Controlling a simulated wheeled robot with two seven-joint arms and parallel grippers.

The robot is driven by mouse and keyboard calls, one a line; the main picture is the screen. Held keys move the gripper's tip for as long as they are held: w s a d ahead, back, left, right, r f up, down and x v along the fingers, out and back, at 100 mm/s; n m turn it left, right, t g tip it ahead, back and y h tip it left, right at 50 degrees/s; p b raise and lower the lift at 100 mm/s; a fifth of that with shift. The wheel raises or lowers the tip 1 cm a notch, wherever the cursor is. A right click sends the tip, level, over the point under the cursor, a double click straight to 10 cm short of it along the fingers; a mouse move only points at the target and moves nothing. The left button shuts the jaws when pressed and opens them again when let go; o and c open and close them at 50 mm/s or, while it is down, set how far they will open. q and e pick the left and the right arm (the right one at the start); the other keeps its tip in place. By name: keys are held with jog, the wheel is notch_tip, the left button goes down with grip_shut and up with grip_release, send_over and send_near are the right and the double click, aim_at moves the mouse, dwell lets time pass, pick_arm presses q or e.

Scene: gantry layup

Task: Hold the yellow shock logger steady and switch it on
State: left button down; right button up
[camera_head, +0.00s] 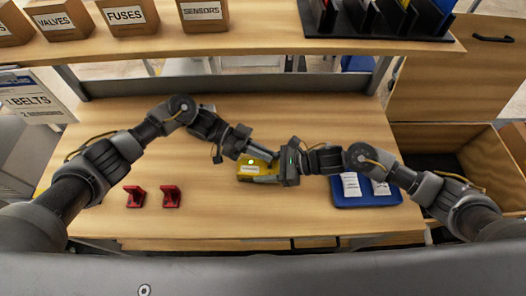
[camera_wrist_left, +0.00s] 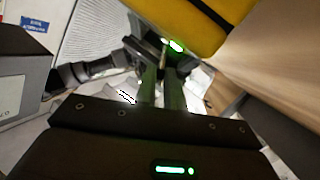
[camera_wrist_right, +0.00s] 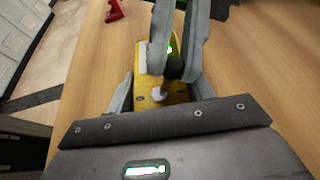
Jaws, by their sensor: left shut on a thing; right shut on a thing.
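The yellow shock logger (camera_head: 246,176) sits at the middle of the workbench, with a pale label on its near side. The lever also shows between the fingers in the left wrist view (camera_wrist_left: 163,52). The fingertips partly hide the lever and the logger's top.
Two red brackets (camera_head: 170,196) stand left on the workbench (camera_head: 225,215). A blue tray (camera_head: 345,200) with white packets lies on the right. A shelf (camera_head: 260,42) with labelled boxes runs along the back. An open wooden bin (camera_head: 430,133) is at far right.

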pick_arm(q)
jog(key=c, duration=1.5)
grip_release()
